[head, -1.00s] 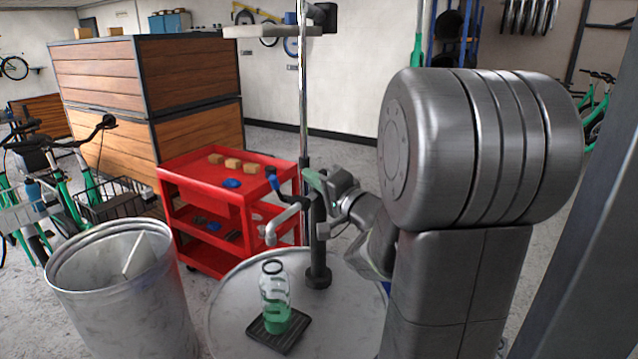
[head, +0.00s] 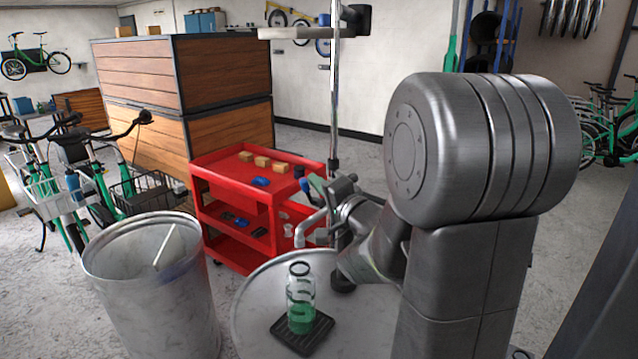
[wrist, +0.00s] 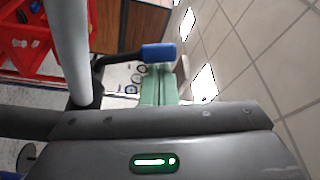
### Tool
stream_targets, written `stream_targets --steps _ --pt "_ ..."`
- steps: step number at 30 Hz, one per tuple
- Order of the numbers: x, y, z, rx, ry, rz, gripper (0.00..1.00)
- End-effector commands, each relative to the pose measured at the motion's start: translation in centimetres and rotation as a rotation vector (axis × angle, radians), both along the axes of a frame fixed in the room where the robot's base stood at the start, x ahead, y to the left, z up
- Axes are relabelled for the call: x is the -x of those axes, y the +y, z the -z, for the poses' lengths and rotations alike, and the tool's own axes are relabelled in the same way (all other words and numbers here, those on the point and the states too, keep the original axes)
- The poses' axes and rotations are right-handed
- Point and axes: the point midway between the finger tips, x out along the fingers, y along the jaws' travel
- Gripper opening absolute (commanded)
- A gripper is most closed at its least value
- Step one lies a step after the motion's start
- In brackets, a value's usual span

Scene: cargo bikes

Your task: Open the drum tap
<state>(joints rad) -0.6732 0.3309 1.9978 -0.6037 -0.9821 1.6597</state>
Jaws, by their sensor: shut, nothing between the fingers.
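The drum tap has a grey spout (head: 308,226) and a dark lever with a blue grip (head: 304,184). It stands on a dark post, now mostly hidden behind my arm, on the pale drum top (head: 252,300). My gripper (head: 318,186) has green fingers, shut and empty, close beside the blue grip; I cannot tell whether they touch. In the wrist view the blue grip (wrist: 158,54) is just beyond the fingers (wrist: 158,86), with the grey pipe (wrist: 70,45) to the left. A clear bottle with green liquid (head: 300,305) stands upright below the spout on a black drip tray (head: 285,336).
A red cart (head: 225,215) with small boxes stands behind the drum. A grey bin (head: 150,300) stands to the left. A chrome pole (head: 334,100) rises behind the tap. Wooden crates (head: 185,80) and bikes are further back.

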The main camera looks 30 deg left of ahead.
Motion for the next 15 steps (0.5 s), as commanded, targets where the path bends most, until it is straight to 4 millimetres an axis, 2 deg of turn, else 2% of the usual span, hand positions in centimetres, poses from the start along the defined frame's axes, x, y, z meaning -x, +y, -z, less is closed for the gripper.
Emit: stream_targets --steps 15 --pt "0.57 0.05 0.45 0.007 -0.084 0.000 0.00"
